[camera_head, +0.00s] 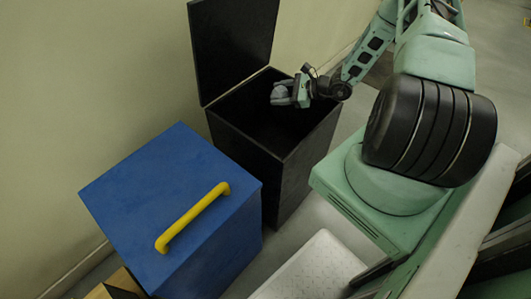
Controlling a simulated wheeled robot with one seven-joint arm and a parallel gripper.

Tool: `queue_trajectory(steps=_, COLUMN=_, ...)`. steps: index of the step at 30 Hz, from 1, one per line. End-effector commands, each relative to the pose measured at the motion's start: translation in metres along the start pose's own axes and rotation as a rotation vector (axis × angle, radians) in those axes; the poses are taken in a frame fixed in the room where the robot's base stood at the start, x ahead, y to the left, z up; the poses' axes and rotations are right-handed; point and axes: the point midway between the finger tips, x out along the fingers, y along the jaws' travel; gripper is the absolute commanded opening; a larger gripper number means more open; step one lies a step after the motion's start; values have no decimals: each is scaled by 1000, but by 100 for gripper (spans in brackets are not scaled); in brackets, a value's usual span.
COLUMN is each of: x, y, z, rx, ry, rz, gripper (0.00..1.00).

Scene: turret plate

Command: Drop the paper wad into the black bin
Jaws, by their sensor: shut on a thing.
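The black bin (298,172) stands on the floor near the wall, its lid (232,45) raised against the wall. My gripper (284,97) reaches in from the upper right and is over the bin's opening. It is shut on the paper wad (281,91), a small pale grey ball at the fingertips. The wad appears over the dark inside of the bin, but its exact height against the rim is hard to tell. The bottom of the bin is too dark to see.
A blue box (160,190) with a yellow handle (192,217) stands left of and in front of the black bin. A pale dotted panel (310,268) lies at the bottom middle. A wooden box (112,288) shows at the lower left. Bare floor shows between the bin and my base.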

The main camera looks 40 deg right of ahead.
Motion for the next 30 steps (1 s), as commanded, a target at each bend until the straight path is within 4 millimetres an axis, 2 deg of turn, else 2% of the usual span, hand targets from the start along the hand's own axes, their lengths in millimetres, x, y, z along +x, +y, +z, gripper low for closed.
queue_trajectory(steps=1, x=4, y=4, z=-10, rx=0, ry=0, rz=0, gripper=34)
queue_trajectory(steps=6, x=11, y=9, z=-26, rx=0, ry=0, rz=0, gripper=34)
queue_trajectory(steps=17, x=12, y=10, z=-29, rx=0, ry=0, rz=0, gripper=34)
queue_trajectory(steps=18, x=12, y=10, z=-29, rx=0, ry=0, rz=0, gripper=61)
queue_trajectory(steps=20, x=12, y=10, z=-28, rx=0, ry=0, rz=0, gripper=78)
queue_trajectory(steps=21, x=12, y=10, z=-28, rx=0, ry=0, rz=0, gripper=81)
queue_trajectory(steps=30, x=10, y=10, z=-29, rx=0, ry=0, rz=-1, gripper=81)
